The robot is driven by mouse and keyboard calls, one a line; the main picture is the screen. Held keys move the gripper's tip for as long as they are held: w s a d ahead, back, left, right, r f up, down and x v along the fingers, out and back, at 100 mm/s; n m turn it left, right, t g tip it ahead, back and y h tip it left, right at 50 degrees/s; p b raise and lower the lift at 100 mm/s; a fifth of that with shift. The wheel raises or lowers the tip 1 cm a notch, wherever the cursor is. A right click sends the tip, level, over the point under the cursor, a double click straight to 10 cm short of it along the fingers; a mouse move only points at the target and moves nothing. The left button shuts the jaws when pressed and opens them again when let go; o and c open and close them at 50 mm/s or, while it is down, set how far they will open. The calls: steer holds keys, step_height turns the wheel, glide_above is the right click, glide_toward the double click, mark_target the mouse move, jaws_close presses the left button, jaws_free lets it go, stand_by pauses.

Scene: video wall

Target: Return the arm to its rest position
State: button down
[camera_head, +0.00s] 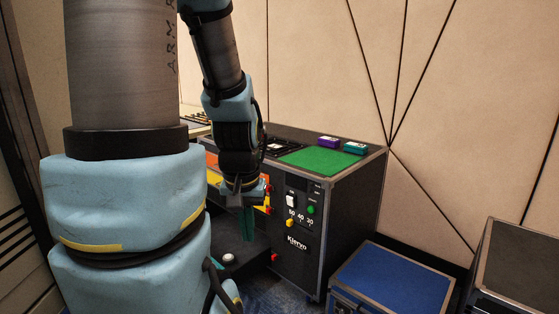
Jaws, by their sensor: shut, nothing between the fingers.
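My arm fills the left of the head view, with grey tubes and light blue covers. Its forearm comes down from the top, and my gripper (246,221) hangs below it, pointing down. The fingers are shut with nothing between them. The gripper is in front of the left part of the black console (343,208), over a low dark surface. Part of the console's orange and yellow front is hidden behind the gripper and wrist.
A blue-topped case (392,279) and a dark case (519,262) stand at the lower right. A panelled wall (470,110) is behind.

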step_height(320, 180, up, 8)
steer(key=p, duration=0.6)
steer(key=shift+r, duration=0.25)
